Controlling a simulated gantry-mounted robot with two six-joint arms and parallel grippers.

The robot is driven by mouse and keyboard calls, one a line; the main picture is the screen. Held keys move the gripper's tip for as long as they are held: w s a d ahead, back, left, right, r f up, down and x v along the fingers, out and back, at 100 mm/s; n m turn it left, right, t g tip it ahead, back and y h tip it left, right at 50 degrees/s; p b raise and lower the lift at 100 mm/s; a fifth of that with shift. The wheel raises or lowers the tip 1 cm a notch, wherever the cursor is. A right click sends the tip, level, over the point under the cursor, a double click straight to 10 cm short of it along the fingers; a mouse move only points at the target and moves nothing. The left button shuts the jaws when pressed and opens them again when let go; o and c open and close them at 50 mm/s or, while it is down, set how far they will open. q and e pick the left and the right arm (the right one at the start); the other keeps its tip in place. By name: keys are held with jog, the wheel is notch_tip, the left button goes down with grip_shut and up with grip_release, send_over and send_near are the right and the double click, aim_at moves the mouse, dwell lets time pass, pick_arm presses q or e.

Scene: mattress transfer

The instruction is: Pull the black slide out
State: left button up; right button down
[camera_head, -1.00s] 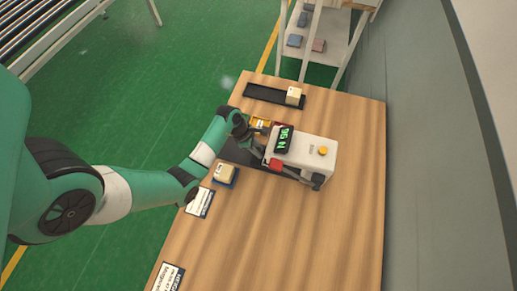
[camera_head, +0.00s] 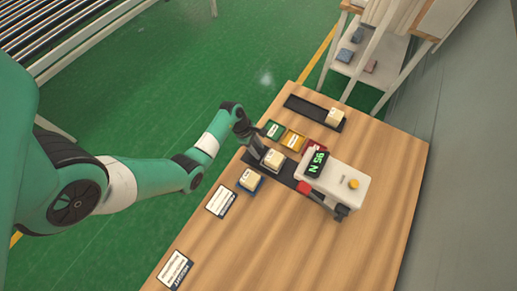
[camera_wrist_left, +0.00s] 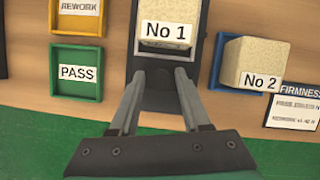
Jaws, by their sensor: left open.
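The black slide (camera_head: 288,171) sticks out to the left from under the white press machine (camera_head: 351,186), whose display reads 95 N. A pale foam block (camera_head: 273,158) lies on it; in the left wrist view this block (camera_wrist_left: 166,35) is labelled No 1. My left gripper (camera_head: 258,151) is at the slide's outer end, near the table's left edge. In the left wrist view the open fingers (camera_wrist_left: 158,76) stand on either side of the slide's front end (camera_wrist_left: 160,96). I cannot tell whether they touch it. My right gripper is not in view.
Green PASS (camera_head: 271,130), yellow REWORK (camera_head: 293,140) and red trays stand behind the slide. The No 2 block (camera_head: 250,179) sits in a blue tray in front. A black strip (camera_head: 303,108) with another block lies at the back. The table's front part is mostly clear.

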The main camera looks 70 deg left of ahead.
pick_arm(q)
jog(key=shift+o, duration=0.4)
jog(key=shift+r, duration=0.1)
jog(key=shift+r, duration=0.3)
jog(key=p+v, duration=0.4)
jog(key=v, duration=0.7)
jog(key=shift+s, duration=0.15)
jog(key=shift+f, duration=0.15)
